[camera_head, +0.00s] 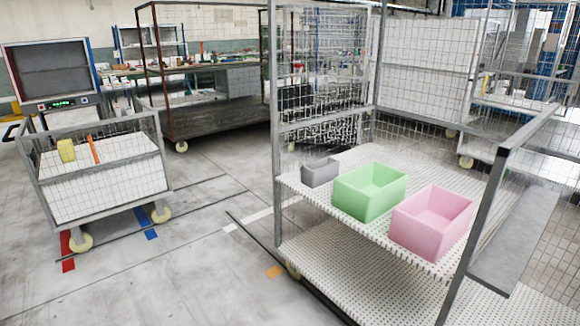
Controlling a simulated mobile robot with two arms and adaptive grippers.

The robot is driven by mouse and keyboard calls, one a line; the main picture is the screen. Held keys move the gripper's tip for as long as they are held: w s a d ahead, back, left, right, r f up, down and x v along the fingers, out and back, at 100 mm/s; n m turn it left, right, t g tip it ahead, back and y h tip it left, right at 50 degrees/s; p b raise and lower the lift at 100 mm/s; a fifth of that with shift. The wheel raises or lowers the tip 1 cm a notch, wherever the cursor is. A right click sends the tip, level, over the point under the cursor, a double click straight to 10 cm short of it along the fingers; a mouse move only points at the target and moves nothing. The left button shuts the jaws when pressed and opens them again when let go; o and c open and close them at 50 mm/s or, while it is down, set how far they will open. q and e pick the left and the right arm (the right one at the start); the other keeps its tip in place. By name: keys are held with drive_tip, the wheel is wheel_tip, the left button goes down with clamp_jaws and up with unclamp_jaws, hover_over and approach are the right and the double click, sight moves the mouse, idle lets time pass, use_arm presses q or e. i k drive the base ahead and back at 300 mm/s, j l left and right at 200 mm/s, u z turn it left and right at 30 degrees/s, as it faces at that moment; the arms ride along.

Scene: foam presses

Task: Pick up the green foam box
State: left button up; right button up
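The green foam box (365,199) is an open-topped, light green box. It sits upright on the upper perforated shelf (318,204) of a grey metal cart with wire mesh sides. It stands between a smaller grey box on its left and a pink box on its right, with its front side close to the shelf's front edge. Neither of my grippers shows in the head view, and nothing is touching the green box that I can see.
The pink box (432,221) and the small grey box (320,171) share the shelf. Cart posts (276,130) and a slanted rail (490,200) flank it. A wheeled mesh cart (105,185) stands at the left. The floor (170,265) in front is mostly clear.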

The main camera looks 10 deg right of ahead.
sight(370, 190)
drive_tip(key=i+j+u, duration=0.15)
drive_tip(key=i+u, duration=0.15)
drive_tip(key=i, duration=0.9)
drive_tip(key=i+j+z, duration=0.15)
drive_tip(key=i+z, duration=0.25)
drive_tip(key=i+j+z, duration=0.2)
drive_tip(key=z, duration=0.25)
drive_tip(key=i+j+z, duration=0.25)
drive_tip(key=j+z, duration=0.15)
drive_tip(key=i+j+z, duration=0.15)
drive_tip(key=j+z, duration=0.25)
